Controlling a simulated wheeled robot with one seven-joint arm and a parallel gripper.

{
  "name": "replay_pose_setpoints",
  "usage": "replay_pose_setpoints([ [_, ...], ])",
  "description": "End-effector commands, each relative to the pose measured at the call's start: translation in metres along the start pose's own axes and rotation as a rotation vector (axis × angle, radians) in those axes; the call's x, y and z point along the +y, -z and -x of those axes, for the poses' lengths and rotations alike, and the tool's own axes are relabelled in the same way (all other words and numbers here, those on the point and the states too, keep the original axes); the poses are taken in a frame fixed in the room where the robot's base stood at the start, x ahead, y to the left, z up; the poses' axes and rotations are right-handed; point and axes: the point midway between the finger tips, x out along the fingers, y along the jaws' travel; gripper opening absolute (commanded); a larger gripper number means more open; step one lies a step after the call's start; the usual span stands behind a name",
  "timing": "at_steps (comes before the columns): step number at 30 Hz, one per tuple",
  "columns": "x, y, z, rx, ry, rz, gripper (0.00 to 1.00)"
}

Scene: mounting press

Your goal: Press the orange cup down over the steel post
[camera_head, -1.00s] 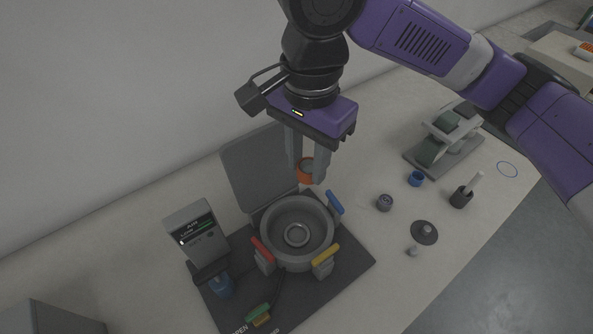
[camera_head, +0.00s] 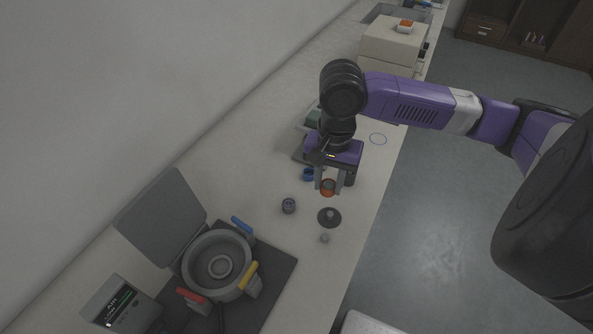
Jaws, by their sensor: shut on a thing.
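The orange cup (camera_head: 328,187) is held between the fingers of my gripper (camera_head: 329,184), which is shut on it. A short steel post (camera_head: 330,214) stands on a round dark base (camera_head: 321,221) on the bench. The cup is just behind the post in the picture and apart from it. The cup's height above the bench is hard to tell.
The mounting press (camera_head: 218,262) with its lid raised stands at lower left, with a display box (camera_head: 123,304) beside it. A small dark cylinder (camera_head: 289,205), a small grey piece (camera_head: 325,238) and a blue cup (camera_head: 308,174) are near my gripper. The bench's right edge is close.

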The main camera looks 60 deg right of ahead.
Motion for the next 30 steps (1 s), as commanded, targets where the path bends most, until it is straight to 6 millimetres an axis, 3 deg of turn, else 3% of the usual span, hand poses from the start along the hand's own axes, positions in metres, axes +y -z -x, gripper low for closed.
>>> replay_pose_setpoints([
  [3,0.019,0.008,-0.014,-0.002,-0.002,0.097,0.00],
  [8,0.029,0.012,-0.032,0.000,-0.001,0.267,0.00],
  [18,0.014,0.015,-0.044,0.001,0.000,0.611,0.00],
  [30,0.013,0.015,-0.056,0.000,0.000,0.666,0.00],
])
